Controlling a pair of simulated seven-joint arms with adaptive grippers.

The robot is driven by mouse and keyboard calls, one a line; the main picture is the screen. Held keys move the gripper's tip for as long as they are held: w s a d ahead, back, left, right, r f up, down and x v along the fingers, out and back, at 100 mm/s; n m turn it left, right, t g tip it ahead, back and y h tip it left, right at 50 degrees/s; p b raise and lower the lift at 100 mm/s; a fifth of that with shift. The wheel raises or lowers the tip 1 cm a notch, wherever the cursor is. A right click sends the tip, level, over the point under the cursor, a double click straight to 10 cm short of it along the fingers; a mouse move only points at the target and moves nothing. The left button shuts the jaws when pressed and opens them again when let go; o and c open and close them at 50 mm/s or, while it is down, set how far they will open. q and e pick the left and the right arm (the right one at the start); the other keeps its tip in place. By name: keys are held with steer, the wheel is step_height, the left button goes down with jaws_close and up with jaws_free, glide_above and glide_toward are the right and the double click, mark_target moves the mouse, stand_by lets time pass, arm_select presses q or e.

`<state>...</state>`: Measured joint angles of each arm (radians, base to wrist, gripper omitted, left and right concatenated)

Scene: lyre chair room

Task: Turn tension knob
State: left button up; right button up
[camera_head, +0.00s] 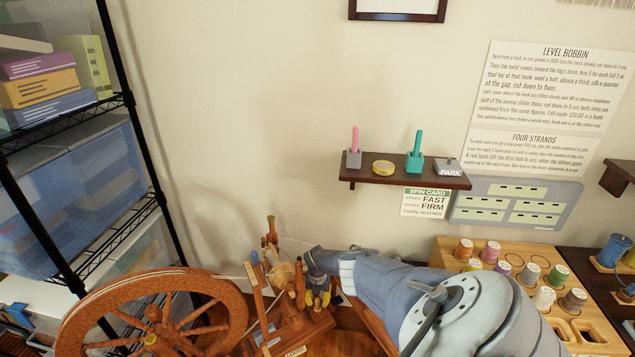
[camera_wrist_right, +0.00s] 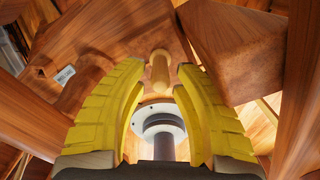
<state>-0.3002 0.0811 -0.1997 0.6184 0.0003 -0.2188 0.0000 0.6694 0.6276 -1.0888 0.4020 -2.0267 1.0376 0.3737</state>
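The wooden spinning wheel (camera_head: 152,318) stands at the lower left of the head view, with its upright posts and flyer parts (camera_head: 270,285) to the right of the big wheel. My right gripper (camera_head: 318,298) is among these parts at the end of my arm. In the right wrist view, its two yellow fingers (camera_wrist_right: 159,70) are apart. A rounded light wooden peg or knob (camera_wrist_right: 159,75) shows between the fingertips, with a gap on each side. I cannot tell for sure that it is the tension knob. My left gripper is out of view.
A wire rack (camera_head: 125,100) with boxes and bins stands at the left. A small wall shelf (camera_head: 404,176) is above the wheel's right side. A wooden spool rack (camera_head: 590,305) lies right of my arm. Wooden boards and posts crowd around the gripper in the wrist view.

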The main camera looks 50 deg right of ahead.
mark_target(318, 299)
steer(key=shift+w+d+r, duration=0.1)
steer(key=shift+d+r, duration=0.05)
steer(key=shift+r, duration=0.55)
steer(key=shift+s+r, duration=0.2)
steer(key=shift+r, duration=0.65)
step_height(318, 299, up, 9)
